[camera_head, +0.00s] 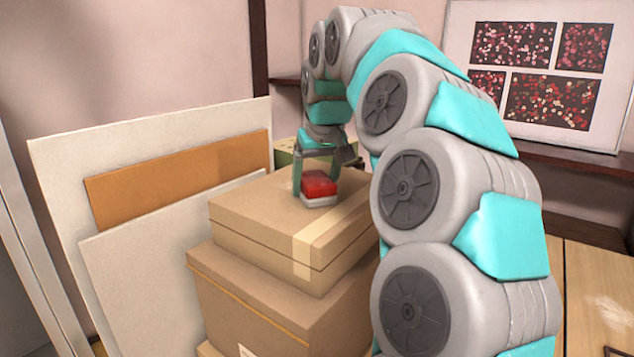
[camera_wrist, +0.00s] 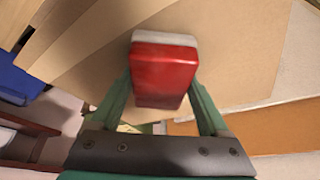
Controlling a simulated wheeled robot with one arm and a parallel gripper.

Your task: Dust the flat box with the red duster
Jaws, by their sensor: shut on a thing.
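The red duster (camera_head: 319,184) has a red top and a pale grey-white underside. My gripper (camera_head: 316,182) is shut on it from above. The duster is at the top face of the flat cardboard box (camera_head: 262,229), near its back middle, and looks to be touching it or just above it. The box has a pale tape strip near its right side. In the wrist view the duster (camera_wrist: 165,72) sits between my two green fingers, with the box's brown top (camera_wrist: 240,60) behind it. The duster's underside contact is hidden.
The flat box rests on a larger cardboard box (camera_head: 270,305). Pale boards (camera_head: 60,165) and an orange-brown board (camera_head: 180,180) lean at the left. A greenish box (camera_head: 285,155) stands behind. A framed picture (camera_head: 545,70) stands on a dark shelf (camera_head: 570,160) at the right.

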